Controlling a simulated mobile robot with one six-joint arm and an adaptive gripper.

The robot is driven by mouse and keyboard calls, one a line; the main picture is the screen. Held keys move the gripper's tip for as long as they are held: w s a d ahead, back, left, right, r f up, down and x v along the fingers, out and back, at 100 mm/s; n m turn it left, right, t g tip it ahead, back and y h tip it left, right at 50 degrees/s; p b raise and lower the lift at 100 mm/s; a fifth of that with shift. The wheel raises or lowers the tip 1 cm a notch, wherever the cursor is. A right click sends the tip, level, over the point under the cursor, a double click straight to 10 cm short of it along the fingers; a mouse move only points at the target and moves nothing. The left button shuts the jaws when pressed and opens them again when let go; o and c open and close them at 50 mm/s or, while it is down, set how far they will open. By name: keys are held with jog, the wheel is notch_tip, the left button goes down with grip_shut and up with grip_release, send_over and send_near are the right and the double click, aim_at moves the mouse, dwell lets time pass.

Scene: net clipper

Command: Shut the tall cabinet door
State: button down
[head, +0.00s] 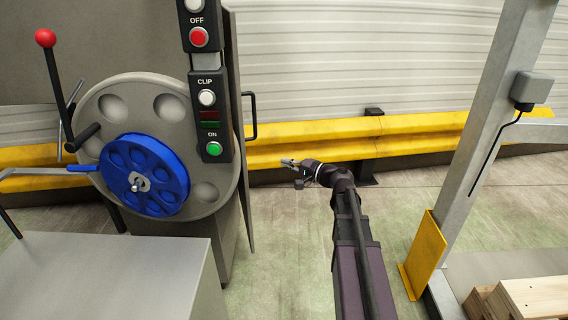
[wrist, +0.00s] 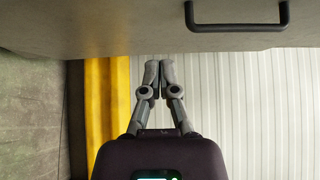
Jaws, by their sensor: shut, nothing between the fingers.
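The tall cabinet door (head: 239,150) is a grey panel seen nearly edge-on beside the machine, with a black bar handle (head: 252,116) on its right face. In the wrist view the door's face (wrist: 120,25) fills the top, and the handle (wrist: 237,27) is at upper right. I cannot tell exactly how far open the door is. My gripper (head: 284,162) is shut and empty, to the right of the door and lower than the handle in the head view. Its fingertips (wrist: 159,66) show below the door face in the wrist view, apparently not touching it.
A machine with a blue handwheel (head: 145,175) and a button panel (head: 208,120) stands left. A metal table (head: 110,270) is in front of it. Yellow guard rails (head: 410,125) run behind. A steel post (head: 490,130) and wooden pallet (head: 535,297) are right. Floor around the arm is clear.

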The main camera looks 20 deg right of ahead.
jog(key=w+a, duration=0.6)
jog(key=a, duration=0.3)
jog(key=shift+w+a, duration=0.25)
jog(key=shift+a, duration=0.1)
dwell(0.3)
